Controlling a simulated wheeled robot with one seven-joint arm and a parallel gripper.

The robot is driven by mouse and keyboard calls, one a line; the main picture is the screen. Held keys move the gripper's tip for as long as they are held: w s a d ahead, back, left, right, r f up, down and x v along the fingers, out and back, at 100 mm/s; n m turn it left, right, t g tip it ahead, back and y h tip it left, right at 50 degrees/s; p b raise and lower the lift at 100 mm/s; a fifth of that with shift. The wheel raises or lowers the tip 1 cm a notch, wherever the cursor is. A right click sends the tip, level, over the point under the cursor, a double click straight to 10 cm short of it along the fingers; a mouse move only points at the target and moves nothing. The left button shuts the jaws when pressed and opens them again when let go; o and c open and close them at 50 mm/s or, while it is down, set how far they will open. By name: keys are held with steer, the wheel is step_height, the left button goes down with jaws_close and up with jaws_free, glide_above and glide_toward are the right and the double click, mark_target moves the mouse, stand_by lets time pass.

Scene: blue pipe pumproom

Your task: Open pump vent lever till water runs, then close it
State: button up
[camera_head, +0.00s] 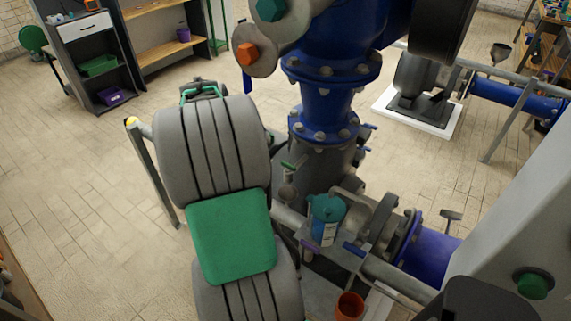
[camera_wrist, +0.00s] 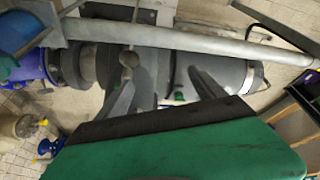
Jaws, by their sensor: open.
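Several small levers sit around the grey pump body (camera_head: 330,170) in the head view: a green-handled one (camera_head: 293,166) on a small valve, a purple one (camera_head: 311,246) and a blue one (camera_head: 354,249). I cannot tell which is the vent lever. No running water is visible. My gripper (camera_wrist: 163,88) shows in the wrist view with its two grey fingers apart and nothing visible between them. Behind the fingers are grey pump or pipe parts and a small round knob (camera_wrist: 128,59). In the head view my arm hides the fingertips.
A grey rail (camera_wrist: 190,38) crosses the wrist view beyond the fingers. A teal-topped container (camera_head: 326,207) stands beside the pump, with an orange cup (camera_head: 349,306) below. A second pump (camera_head: 420,75) is at the back right.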

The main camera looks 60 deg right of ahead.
mark_target(289, 164)
steer(key=s+d+f+m+g, duration=0.1)
steer(key=s+d+f+m, duration=0.35)
steer(key=s+d, duration=0.6)
steer(key=shift+g, duration=0.3)
steer(key=x, duration=0.2)
steer(key=w+x, duration=0.1)
steer(key=x, duration=0.2)
steer(key=d+p+x, duration=0.1)
steer(key=x, duration=0.2)
steer(key=shift+w+f, duration=0.15)
steer(key=shift+w, duration=0.1)
steer(key=c, duration=1.4)
